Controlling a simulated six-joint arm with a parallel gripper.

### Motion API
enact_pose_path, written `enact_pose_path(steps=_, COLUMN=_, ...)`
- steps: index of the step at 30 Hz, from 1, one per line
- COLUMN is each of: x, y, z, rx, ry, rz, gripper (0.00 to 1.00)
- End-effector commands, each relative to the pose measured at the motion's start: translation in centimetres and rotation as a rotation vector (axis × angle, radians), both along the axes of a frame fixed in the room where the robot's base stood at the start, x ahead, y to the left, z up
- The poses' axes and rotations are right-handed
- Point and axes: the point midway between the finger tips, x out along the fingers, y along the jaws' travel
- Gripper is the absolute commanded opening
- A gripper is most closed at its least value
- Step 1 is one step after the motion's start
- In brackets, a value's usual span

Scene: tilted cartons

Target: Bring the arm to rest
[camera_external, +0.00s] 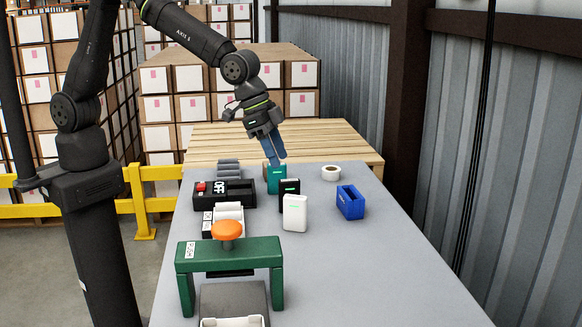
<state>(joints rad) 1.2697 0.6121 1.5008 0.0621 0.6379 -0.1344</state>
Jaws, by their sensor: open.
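My gripper (275,150) is over the far part of the grey table (330,270), pointing down. Its blue fingers are just above or at the top of a teal box (276,181) that stands upright. I cannot tell whether the fingers touch the box. The gripper is open. A black box (289,188) stands just in front of the teal one, and a white box (295,213) stands in front of that.
A blue open holder (350,203) and a white tape roll (331,173) sit to the right. A black case with a red button (224,193) is at left.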

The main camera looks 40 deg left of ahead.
Motion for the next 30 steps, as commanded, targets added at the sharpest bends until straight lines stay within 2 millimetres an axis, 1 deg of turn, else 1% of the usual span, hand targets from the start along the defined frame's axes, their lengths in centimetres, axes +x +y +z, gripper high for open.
enact_pose_path(steps=5, x=0.3, y=-0.6, z=-1.8, rx=0.002, ry=0.001, rz=0.000, gripper=0.43)
enact_pose_path(steps=18, x=1.4, y=-3.2, z=-8.5, rx=0.001, ry=0.000, rz=0.000, gripper=0.43)
enact_pose_path(steps=25, x=1.8, y=-4.2, z=-11.5, rx=0.001, ry=0.000, rz=0.000, gripper=0.43)
enact_pose_path(steps=27, x=1.8, y=-4.3, z=-10.2, rx=-0.005, ry=-0.002, rz=0.000, gripper=0.43)
enact_pose_path(steps=30, x=1.8, y=-4.2, z=-9.4, rx=-0.002, ry=-0.001, rz=0.000, gripper=0.43)
